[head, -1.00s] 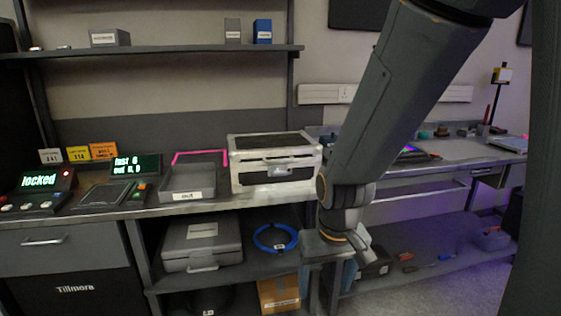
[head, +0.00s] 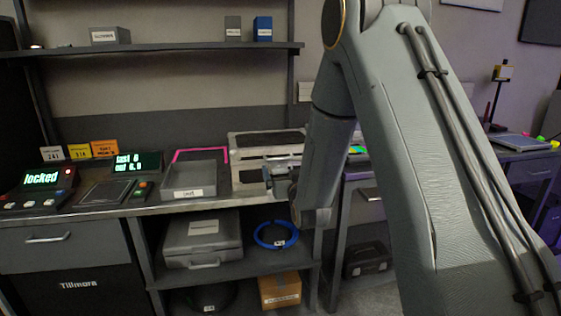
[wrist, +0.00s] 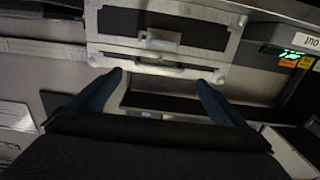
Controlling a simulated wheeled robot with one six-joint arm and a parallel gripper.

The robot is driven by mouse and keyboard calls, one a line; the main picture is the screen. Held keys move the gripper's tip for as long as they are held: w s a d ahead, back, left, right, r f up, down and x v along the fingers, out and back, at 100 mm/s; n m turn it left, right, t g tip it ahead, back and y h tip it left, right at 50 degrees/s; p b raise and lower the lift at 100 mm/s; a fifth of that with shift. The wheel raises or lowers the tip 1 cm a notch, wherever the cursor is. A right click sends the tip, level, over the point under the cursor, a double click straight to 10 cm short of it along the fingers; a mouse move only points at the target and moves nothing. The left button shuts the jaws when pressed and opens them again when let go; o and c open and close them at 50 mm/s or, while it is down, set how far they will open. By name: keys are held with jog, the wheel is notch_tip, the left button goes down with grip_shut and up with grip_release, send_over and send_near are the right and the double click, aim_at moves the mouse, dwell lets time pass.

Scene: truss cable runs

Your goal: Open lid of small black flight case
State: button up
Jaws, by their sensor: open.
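The small flight case (head: 262,138) has dark panels and pale metal edging, and sits on the bench with its lid down. My arm hides its right part in the head view. In the wrist view the case (wrist: 185,25) fills the upper middle, with a latch or handle plate on its front. My gripper (head: 272,178) is in front of the case's lower front. In the wrist view my gripper (wrist: 160,82) is open, its fingers spread on either side of the front's lower edge. Nothing shows between the fingers. I cannot tell whether they touch the case.
A grey tray (head: 195,193) stands left of the case, with a pink frame behind it. Lit panels (head: 42,180) are further left. A grey case (head: 203,240) and blue cable coil (head: 268,246) lie on the shelf below. A small black box (head: 368,260) sits low right.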

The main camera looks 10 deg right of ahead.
aim_at(280, 158)
jog(key=shift+w+r+p, duration=0.1)
jog(key=shift+w+p, duration=0.6)
jog(key=shift+w, duration=3.25)
jog(key=c, duration=1.3)
jog(key=shift+o, duration=0.2)
jog(key=shift+r, duration=0.1)
